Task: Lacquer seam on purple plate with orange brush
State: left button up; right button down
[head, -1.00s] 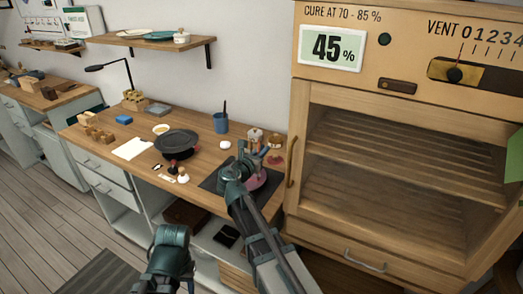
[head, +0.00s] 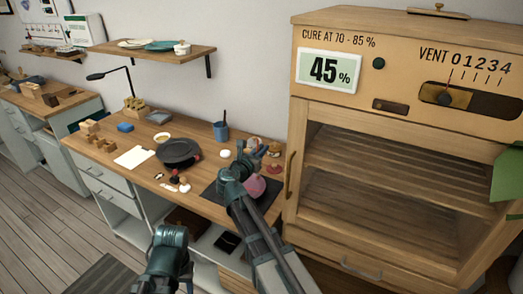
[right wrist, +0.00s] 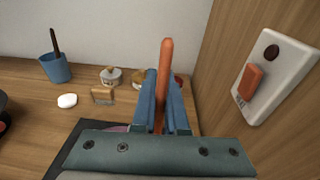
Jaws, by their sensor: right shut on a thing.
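My right gripper (head: 248,152) is shut on the orange brush, whose upright orange handle (right wrist: 167,75) stands between the blue fingers in the right wrist view. The brush's tip is hidden behind the gripper body. The purple plate (head: 256,187) is on the dark mat (head: 228,201) at the right end of the bench, directly under and behind my right wrist, which covers much of it. Only a purple sliver (right wrist: 118,128) shows in the right wrist view. I cannot tell whether the brush touches the plate or where the seam lies.
A tall wooden cabinet (head: 400,135) with a 45% display (head: 330,70) stands close to the right of the plate. A blue cup (head: 221,131), small jars (right wrist: 110,77) and a black pan (head: 178,151) share the bench. White paper (head: 133,157) lies further left.

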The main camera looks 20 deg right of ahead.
jog(key=shift+r+p, duration=1.05)
jog(key=shift+r, duration=0.15)
